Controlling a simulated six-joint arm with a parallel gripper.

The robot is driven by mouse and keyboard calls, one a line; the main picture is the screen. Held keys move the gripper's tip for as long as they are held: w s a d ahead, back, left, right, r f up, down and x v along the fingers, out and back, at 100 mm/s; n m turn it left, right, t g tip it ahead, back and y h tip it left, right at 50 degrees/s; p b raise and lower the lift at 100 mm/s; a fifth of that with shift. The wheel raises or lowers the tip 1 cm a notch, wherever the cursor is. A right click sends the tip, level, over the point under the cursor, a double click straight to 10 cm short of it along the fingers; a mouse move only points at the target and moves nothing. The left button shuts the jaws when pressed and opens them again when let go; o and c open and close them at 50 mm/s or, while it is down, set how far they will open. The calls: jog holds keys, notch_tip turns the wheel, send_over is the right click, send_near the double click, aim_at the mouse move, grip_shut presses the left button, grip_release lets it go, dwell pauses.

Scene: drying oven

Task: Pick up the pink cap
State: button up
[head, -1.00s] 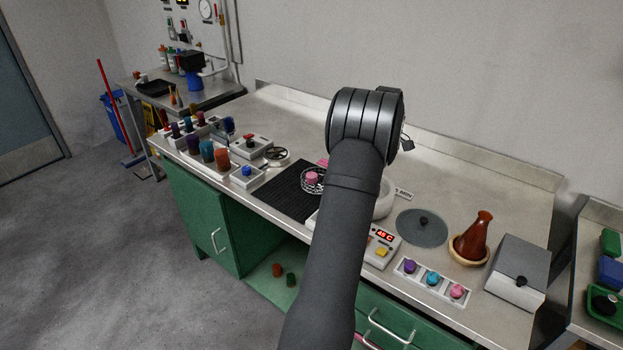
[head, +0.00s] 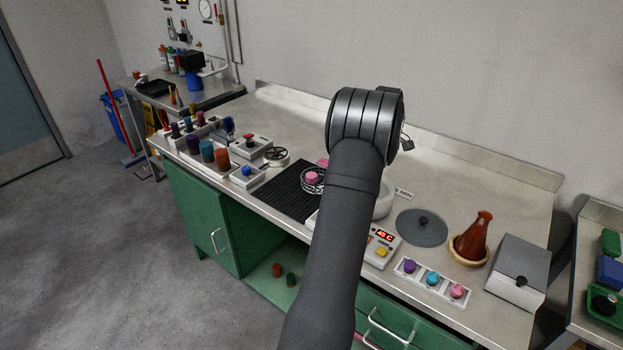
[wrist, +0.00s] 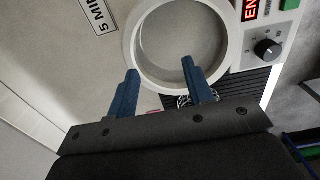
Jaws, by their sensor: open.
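A pink cap (head: 457,291) sits at the right end of a small white rack (head: 430,283), beside a cyan cap (head: 432,278) and a purple cap (head: 409,266). Another pink object (head: 312,178) sits in a small wire basket on the black mat; I cannot tell if it is capped. My gripper (wrist: 160,70) shows in the wrist view with two blue fingers apart and nothing between them. It is over the near rim of a round white vessel (wrist: 180,45). In the head view my arm hides most of the gripper. No pink cap is clear in the wrist view.
A controller (head: 380,246) with a red display stands left of the rack. A grey disc lid (head: 421,227), a red-brown flask (head: 473,236) and a grey box (head: 516,272) stand around it. Several coloured bottles crowd the bench's left. The back right of the bench is clear.

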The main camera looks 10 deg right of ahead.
jog(key=w+a+r+m+t+y, duration=0.1)
jog(key=w+a+r+t, duration=0.15)
jog(key=a, duration=0.45)
jog(key=w+a+r+t+y, duration=0.1)
jog(key=w+a+r+y, duration=0.1)
jog(key=a+r, duration=0.35)
send_over(313, 176)
jog(key=s+d, duration=0.2)
jog(key=f, duration=1.2)
jog(key=shift+s+a, duration=0.15)
jog(key=shift+a, duration=0.1)
jog(key=shift+d+x, duration=0.2)
jog(key=shift+x, duration=2.55)
jog(key=c, duration=0.7)
jog(key=shift+c, duration=0.2)
jog(key=shift+r, duration=0.1)
